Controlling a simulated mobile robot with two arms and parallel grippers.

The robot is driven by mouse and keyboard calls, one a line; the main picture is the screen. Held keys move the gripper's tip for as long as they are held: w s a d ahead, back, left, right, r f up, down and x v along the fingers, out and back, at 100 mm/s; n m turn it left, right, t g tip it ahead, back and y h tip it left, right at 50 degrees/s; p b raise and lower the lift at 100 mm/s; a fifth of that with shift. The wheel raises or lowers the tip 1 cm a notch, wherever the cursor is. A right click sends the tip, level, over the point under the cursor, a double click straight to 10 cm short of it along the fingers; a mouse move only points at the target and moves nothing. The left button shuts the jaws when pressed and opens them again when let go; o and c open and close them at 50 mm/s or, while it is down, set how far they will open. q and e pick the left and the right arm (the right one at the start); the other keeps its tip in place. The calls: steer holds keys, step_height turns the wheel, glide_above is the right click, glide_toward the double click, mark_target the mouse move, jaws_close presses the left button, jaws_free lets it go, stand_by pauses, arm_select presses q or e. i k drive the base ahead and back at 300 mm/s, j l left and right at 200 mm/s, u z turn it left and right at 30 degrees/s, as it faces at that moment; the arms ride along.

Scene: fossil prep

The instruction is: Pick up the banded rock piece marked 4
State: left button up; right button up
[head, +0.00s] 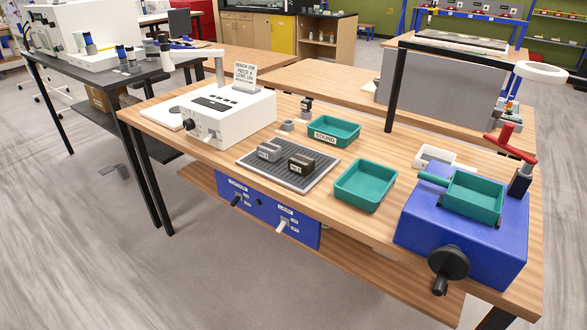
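Two blocky pieces lie on a grey ribbed mat (251,163) on the wooden bench: a grey piece (269,150) at left and a dark brown piece (301,162) at right. Each bears a small pale label, too small to read surely. I cannot tell which is marked 4, nor make out banding clearly. A white card (245,74) standing on the white box instrument carries printed text that seems to mention piece 4. Neither of my grippers is in view.
Behind the mat is a labelled green tray (334,131); right of it, an empty green tray (365,186). A white instrument (232,118) stands at left. A blue machine (463,241) with a crank and green tray fills the right end. Blue control panel (267,213) below the front edge.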

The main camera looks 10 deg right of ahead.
mark_target(269, 152)
steer(key=z, duration=0.55)
steer(key=i+j+z, duration=0.15)
steer(key=z, duration=0.25)
steer(key=i+j+z, duration=0.1)
steer(key=j+z, duration=0.5)
steer(key=z, duration=0.15)
